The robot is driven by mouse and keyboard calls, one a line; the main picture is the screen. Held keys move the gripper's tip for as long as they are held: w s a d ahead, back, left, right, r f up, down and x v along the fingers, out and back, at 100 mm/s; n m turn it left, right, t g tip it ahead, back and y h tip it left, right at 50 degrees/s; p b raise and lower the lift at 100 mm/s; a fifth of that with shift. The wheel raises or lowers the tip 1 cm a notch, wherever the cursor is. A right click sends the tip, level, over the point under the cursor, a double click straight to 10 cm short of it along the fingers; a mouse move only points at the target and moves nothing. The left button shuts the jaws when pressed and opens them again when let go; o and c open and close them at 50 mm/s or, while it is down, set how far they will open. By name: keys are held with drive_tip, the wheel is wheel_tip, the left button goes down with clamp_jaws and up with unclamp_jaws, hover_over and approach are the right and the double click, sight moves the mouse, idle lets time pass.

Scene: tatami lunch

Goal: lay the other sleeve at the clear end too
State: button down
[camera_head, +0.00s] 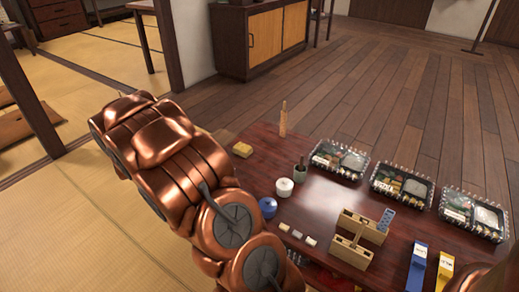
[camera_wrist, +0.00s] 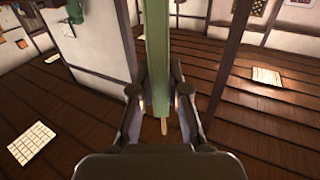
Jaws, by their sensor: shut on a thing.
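My gripper (camera_wrist: 160,107) is in the wrist view, its fingers on both sides of a long, flat green piece, which looks like a sleeve (camera_wrist: 158,50). The green sleeve runs up to the top edge of that view, and a pale wooden tip shows at its lower end. In the head view a blue sleeve (camera_head: 417,270) and a yellow sleeve (camera_head: 444,272) lie side by side at the near right of the dark red table (camera_head: 325,205). My gripper and the green sleeve do not show in the head view.
A wooden caddy (camera_head: 351,254) with a blue patterned piece (camera_head: 386,220) stands mid-table. Clear-lidded lunch boxes (camera_head: 401,187) line the far right. A white pot (camera_head: 284,187), blue pot (camera_head: 268,207), small white-banded pieces (camera_head: 297,234) and a wooden peg (camera_head: 283,120) stand left of centre.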

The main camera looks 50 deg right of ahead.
drive_tip(key=s+d+f+m+g+h+p, duration=0.1)
drive_tip(key=s+d+f+m+g+h, duration=0.3)
drive_tip(key=d, duration=0.5)
drive_tip(key=s+d+f+m+g+h, duration=0.25)
drive_tip(key=s+d+f, duration=0.3)
drive_tip(key=d, duration=0.35)
drive_tip(key=s+d+f+m+g+h+p, duration=0.1)
drive_tip(key=s+d+f+m+g+h, duration=0.2)
drive_tip(key=s+d, duration=0.45)
drive_tip(key=s+d+f+m+g, duration=0.3)
drive_tip(key=s+d+f+g, duration=0.3)
drive_tip(key=s+d, duration=0.2)
drive_tip(key=w+d+f+b, duration=0.1)
drive_tip(key=d+f+b, duration=0.1)
drive_tip(key=d, duration=0.5)
drive_tip(key=w+d+f+b, duration=0.1)
drive_tip(key=d+f+b, duration=0.1)
drive_tip(key=d, duration=0.6)
drive_tip(key=shift+d+f+h+b, duration=0.3)
drive_tip(key=shift+h+b, duration=0.15)
drive_tip(key=shift+b, duration=0.2)
drive_tip(key=shift+f, duration=0.15)
drive_tip(key=c, duration=1.2)
unclamp_jaws()
